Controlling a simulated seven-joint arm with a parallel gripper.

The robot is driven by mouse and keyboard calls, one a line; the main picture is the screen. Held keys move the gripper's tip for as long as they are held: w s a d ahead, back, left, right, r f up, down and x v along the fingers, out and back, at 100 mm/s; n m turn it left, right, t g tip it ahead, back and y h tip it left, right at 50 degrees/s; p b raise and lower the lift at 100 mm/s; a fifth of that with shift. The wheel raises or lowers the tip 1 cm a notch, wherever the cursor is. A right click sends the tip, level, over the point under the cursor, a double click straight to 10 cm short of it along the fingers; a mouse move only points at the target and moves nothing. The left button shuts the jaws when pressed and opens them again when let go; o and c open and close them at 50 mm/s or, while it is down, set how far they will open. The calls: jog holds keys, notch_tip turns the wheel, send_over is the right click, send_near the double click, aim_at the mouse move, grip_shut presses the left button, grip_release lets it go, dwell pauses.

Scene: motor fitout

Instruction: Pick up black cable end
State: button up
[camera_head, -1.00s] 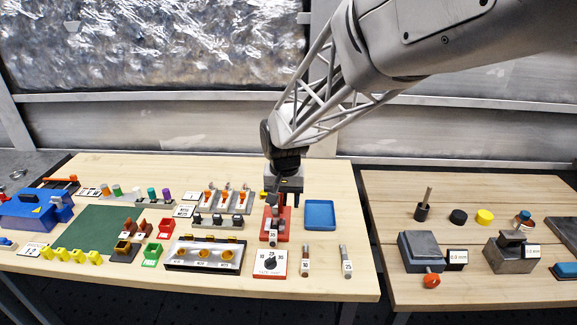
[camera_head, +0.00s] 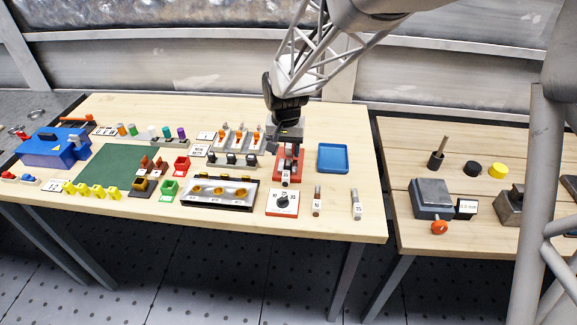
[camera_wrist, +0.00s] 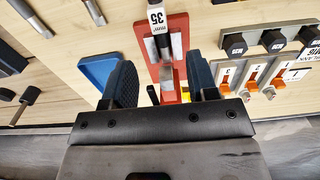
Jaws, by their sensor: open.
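I cannot surely pick out the black cable end. Several small black pieces (camera_head: 231,159) stand in a row in front of the orange-topped units (camera_head: 239,135); some also show in the wrist view (camera_wrist: 273,40). My gripper (camera_wrist: 160,64) is open, its two dark fingers spread with nothing gripped. Between them, beyond the tips, the wrist view shows a red stand (camera_wrist: 178,28) with a tool marked 35 (camera_wrist: 157,22). In the head view my gripper (camera_head: 287,140) hangs above the back of this red stand (camera_head: 277,176), and its fingertips are hard to see.
A blue tray (camera_head: 333,158) lies right of the stand. A dial block (camera_head: 283,203) and two upright-marked tools (camera_head: 317,202) lie in front. A second table (camera_head: 405,235) is right.

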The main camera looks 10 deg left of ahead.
aim_at(286, 172)
jog(key=shift+f, duration=2.3)
jog(key=shift+f, duration=2.6)
grip_shut()
